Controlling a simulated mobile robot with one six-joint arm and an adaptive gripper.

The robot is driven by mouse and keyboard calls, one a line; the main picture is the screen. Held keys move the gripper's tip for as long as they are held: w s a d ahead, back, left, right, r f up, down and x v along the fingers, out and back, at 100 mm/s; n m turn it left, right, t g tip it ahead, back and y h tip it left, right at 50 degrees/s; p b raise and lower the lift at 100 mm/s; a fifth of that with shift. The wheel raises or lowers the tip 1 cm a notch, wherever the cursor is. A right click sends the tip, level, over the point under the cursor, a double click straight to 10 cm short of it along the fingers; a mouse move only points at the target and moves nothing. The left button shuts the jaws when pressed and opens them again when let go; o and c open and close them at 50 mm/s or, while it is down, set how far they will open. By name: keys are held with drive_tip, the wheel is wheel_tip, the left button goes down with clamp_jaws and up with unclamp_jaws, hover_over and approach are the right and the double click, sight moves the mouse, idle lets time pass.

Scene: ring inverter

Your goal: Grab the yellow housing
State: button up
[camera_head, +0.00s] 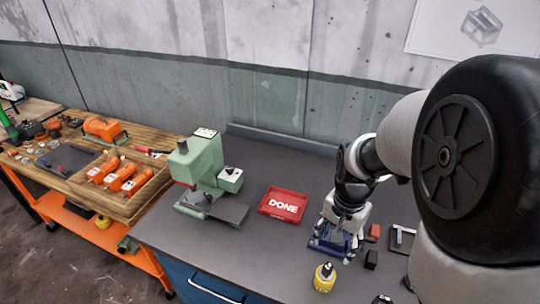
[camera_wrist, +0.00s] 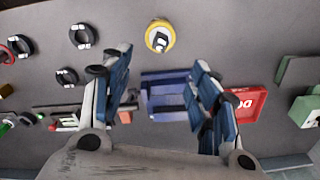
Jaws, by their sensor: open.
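A round yellow housing (camera_head: 325,278) with a dark and light part on its top stands on the grey worktop near the front. It also shows in the wrist view (camera_wrist: 153,40), at the top middle, beyond my fingertips. My gripper (camera_head: 338,225) is above a blue fixture (camera_head: 318,246), behind the housing and apart from it. In the wrist view my gripper (camera_wrist: 160,68) is open, its two blue-padded fingers spread. Nothing is held between them. The blue fixture (camera_wrist: 165,88) shows between and below the fingers, partly hidden by the right one.
A red tray marked DONE (camera_head: 283,212) lies left of my gripper. A green press (camera_head: 207,160) stands further left. Small red and black parts (camera_head: 371,259) lie to the right. Several dark rings (camera_wrist: 82,36) show in the wrist view. A wooden bench (camera_head: 60,185) stands far left.

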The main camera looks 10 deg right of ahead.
sight(330, 264)
drive_tip(key=shift+o, duration=1.3)
drive_tip(key=shift+w+d+f+m, duration=0.1)
drive_tip(key=shift+f+m, duration=0.05)
drive_tip(key=shift+f, duration=0.25)
drive_tip(key=shift+w+d+f+m, duration=0.1)
drive_tip(key=shift+f+m, duration=0.05)
drive_tip(key=shift+f, duration=0.25)
wheel_tip(330, 264, down, 12)
drive_tip(key=b, duration=0.4)
drive_tip(key=f+b, duration=0.2)
drive_tip(key=f, duration=0.1)
drive_tip(key=f+b, duration=0.1)
drive_tip(key=f, duration=0.1)
drive_tip(key=shift+s+a+f, duration=0.1)
drive_tip(key=shift+a, duration=0.2)
drive_tip(key=shift+c, duration=0.5)
drive_tip(key=c, duration=1.2)
drive_tip(key=shift+c, duration=0.2)
drive_tip(key=shift+r, duration=0.25)
